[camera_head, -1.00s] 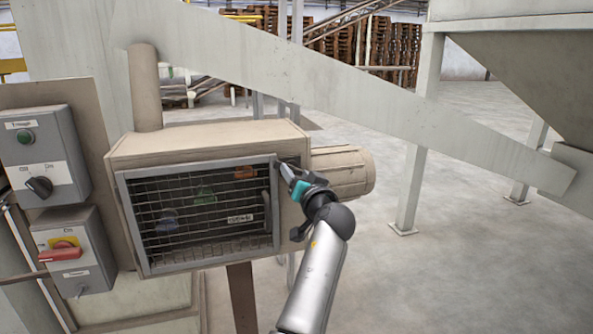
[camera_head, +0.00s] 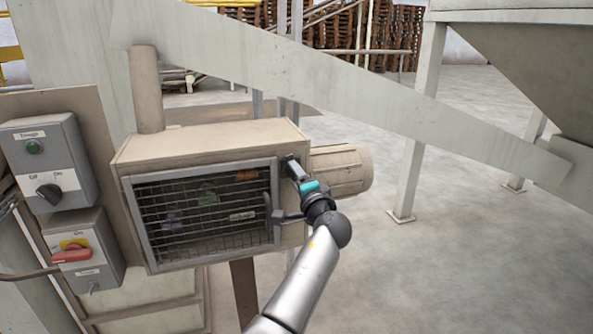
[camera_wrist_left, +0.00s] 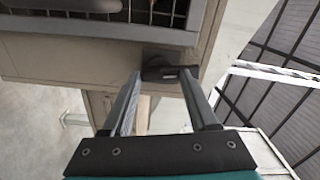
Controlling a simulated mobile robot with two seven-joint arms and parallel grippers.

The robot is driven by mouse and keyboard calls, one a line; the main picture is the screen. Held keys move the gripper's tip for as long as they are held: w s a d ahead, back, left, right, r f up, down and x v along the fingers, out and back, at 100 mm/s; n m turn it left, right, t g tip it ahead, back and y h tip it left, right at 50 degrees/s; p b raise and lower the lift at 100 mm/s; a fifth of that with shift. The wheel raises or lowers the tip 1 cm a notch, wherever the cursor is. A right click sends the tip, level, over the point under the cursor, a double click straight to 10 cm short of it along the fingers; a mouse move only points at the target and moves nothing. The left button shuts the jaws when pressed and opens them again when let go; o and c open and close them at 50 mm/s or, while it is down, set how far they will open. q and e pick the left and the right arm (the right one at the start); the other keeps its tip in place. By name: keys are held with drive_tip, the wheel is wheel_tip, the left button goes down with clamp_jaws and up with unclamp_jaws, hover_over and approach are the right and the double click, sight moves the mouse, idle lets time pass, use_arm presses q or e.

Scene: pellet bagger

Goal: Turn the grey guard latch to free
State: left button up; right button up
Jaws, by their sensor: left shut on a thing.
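The grey guard latch (camera_wrist_left: 160,74) is a small dark bar on a round base. It sits on the beige housing beside the guard frame, and it lies crosswise between my left fingertips in the left wrist view. My left gripper (camera_head: 294,164) is shut on it at the right edge of the mesh guard (camera_head: 200,168); the gripper also shows in the left wrist view (camera_wrist_left: 161,75). In the head view the fingers hide most of the latch. The guard lies flat against the housing front, with coloured shapes behind its wires. My right gripper is not in view.
A round beige motor (camera_head: 341,170) sticks out right of the housing (camera_head: 205,142). Two grey switch boxes stand at left: one with a black knob (camera_head: 49,194), one with a red handle (camera_head: 72,256). A sloping pale beam (camera_head: 350,85) crosses above. Floor at right is clear.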

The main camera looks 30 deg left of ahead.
use_arm(q)
drive_tip(key=shift+r+m+p, duration=0.15)
drive_tip(key=shift+m+p, duration=0.4)
drive_tip(key=shift+m, duration=0.55)
drive_tip(key=o, duration=1.4)
drive_tip(key=v, duration=1.5)
drive_tip(key=shift+s+b, duration=0.1)
drive_tip(key=shift+b, duration=0.25)
